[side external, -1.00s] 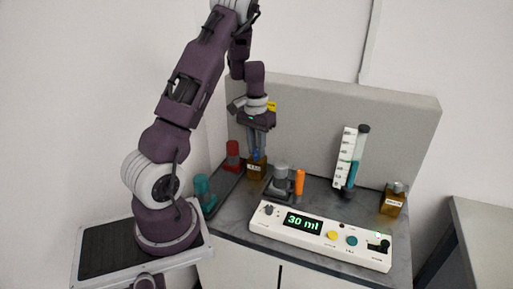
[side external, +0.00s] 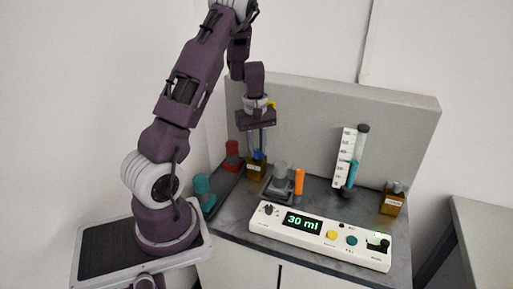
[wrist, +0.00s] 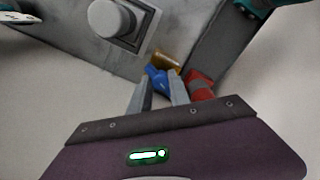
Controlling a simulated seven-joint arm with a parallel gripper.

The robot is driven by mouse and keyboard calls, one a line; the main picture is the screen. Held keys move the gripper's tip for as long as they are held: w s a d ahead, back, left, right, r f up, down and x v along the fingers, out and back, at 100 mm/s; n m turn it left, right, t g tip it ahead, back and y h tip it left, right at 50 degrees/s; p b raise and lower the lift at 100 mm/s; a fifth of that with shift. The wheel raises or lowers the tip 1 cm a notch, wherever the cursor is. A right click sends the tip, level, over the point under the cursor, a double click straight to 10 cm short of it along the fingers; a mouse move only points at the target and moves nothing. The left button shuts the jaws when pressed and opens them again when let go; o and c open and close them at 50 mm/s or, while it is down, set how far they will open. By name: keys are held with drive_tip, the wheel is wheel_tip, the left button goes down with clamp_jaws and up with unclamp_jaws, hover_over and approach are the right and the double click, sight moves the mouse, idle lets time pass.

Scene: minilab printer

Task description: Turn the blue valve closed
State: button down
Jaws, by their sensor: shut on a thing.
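The blue valve (wrist: 158,80) shows in the wrist view between the fingertips of my gripper (wrist: 160,84), which is shut on it. It sits against an amber bottle (wrist: 167,60). In the side view my gripper (side external: 257,149) points straight down over the amber bottle (side external: 257,169), and only a little of the blue valve (side external: 257,155) shows between the fingers. The valve's exact angle is hard to tell.
A red valve (side external: 232,150) and a teal valve (side external: 204,190) stand to the left. A grey knob (side external: 281,177) and an orange cylinder (side external: 299,182) stand to the right. A white panel (side external: 318,245) reading 30 ml is in front. A syringe (side external: 351,160) and another amber bottle (side external: 392,202) are further right.

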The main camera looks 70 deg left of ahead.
sight(257, 151)
drive_tip(key=shift+r+n, duration=0.1)
drive_tip(key=shift+n, duration=2.1)
drive_tip(key=c, duration=1.2)
unclamp_jaws()
wheel_tip(257, 151, up, 7)
drive_tip(key=shift+d, duration=0.1)
